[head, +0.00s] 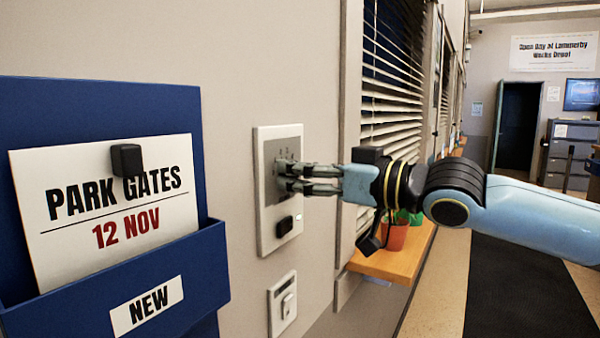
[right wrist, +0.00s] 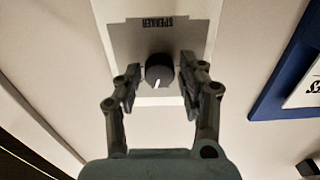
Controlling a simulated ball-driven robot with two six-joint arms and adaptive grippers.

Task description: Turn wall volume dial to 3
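The volume dial (right wrist: 160,70) is a round black knob with a white pointer mark, on a grey plate (right wrist: 196,36) lettered SPEAKER that appears upside down in the right wrist view. The mark points toward the bottom of that view, slightly left. In the head view the wall panel (head: 262,225) shows, but my fingers hide the dial and its scale cannot be read. My right gripper (head: 283,177) is at the panel, its two fingers on either side of the dial. Narrow gaps show between the fingers and the knob. My left gripper is not in view.
A blue holder (head: 215,262) with a PARK GATES card (head: 90,195) hangs at left. A wooden sill (head: 398,262) with a pot and window blinds (head: 388,90) lie at right.

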